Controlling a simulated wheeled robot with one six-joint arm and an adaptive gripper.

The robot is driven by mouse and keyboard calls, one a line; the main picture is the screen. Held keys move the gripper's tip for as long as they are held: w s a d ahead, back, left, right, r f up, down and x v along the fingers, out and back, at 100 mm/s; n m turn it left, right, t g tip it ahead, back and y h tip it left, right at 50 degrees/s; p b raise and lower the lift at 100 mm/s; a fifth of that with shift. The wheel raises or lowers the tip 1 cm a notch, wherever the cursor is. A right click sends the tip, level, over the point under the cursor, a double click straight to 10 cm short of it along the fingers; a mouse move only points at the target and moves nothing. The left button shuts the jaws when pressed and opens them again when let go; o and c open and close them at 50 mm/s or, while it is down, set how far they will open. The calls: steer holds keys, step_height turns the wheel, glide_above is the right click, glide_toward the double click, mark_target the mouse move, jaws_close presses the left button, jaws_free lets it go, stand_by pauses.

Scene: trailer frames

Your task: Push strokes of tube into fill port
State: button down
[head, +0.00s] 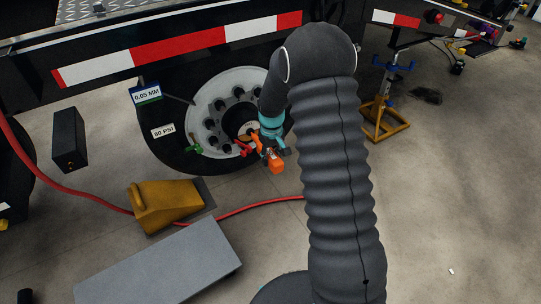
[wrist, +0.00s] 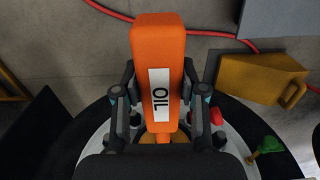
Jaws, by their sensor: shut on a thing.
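An orange tube labelled OIL (wrist: 158,40) stands between the two fingers of my gripper (wrist: 160,98) in the wrist view. The fingers are shut on its sides. In the head view the tube (head: 277,164) shows below my gripper (head: 267,147), in front of the lower right of the wheel hub (head: 215,92). A yellowish-brown part at the hub's middle shows in the wrist view (wrist: 150,138), beyond the tube's lower end. The fill port itself is not clearly seen. Whether the tube touches it, I cannot tell.
A black tyre (head: 172,152) surrounds the hub. A red part (head: 243,149) and a green part (head: 193,149) sit at the hub's lower edge. A yellow chock (head: 165,207), a red hose (head: 250,206) and a grey slab (head: 160,268) lie on the floor. A yellow jack stand (head: 383,120) is right.

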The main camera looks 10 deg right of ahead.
steer(key=s+d+b, duration=0.1)
steer(key=s+d, duration=0.2)
steer(key=s, duration=0.5)
steer(key=shift+s, duration=0.35)
stand_by(0.8)
